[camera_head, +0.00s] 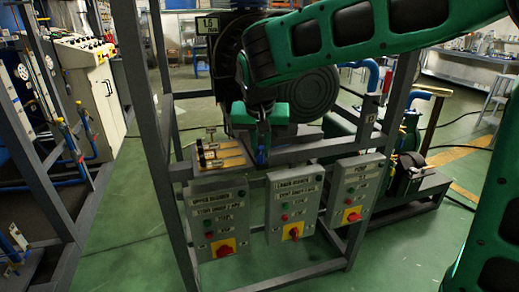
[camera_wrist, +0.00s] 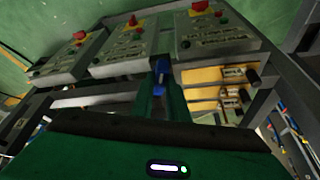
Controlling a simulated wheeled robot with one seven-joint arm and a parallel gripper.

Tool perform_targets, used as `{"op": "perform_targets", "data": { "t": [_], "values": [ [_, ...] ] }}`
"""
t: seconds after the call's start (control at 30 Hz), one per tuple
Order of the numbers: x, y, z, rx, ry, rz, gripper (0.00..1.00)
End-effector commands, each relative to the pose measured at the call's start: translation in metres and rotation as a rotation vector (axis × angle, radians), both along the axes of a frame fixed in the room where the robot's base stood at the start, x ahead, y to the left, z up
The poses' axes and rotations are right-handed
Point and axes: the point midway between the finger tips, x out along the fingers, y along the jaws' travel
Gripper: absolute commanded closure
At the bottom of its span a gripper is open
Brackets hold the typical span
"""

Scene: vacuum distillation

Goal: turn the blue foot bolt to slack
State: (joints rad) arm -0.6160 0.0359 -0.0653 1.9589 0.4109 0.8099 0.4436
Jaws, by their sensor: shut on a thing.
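The blue foot bolt shows as a small blue piece (camera_head: 261,158) low between my fingers in the head view, close to the frame's cross bar. In the wrist view the blue bolt (camera_wrist: 159,88) sits between the two green fingers. My gripper (camera_head: 262,150) points down at it, and its fingers (camera_wrist: 160,85) are shut on the bolt. The fingers hide the bolt's sides and its lower end, so I cannot tell how far it is turned.
Grey control boxes with red knobs, such as the middle box (camera_head: 293,203), hang just below the cross bar. A wooden-coloured panel with black-knobbed valves (camera_head: 219,155) is close on the left. A dark round vessel (camera_head: 305,92) stands behind. Green floor (camera_head: 110,235) is open at left.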

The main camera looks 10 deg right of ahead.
Motion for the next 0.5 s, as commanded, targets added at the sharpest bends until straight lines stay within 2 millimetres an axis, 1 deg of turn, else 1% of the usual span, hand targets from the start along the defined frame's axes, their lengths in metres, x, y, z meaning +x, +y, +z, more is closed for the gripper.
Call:
{"op": "perform_targets", "data": {
  "t": [0.03,0.5],
  "values": [
    [0.0029,-0.0032,0.0031,0.003,-0.01,0.036,1.0],
    [0.0041,-0.0069,0.0038,0.001,-0.012,0.478,1.0]
  ]
}}
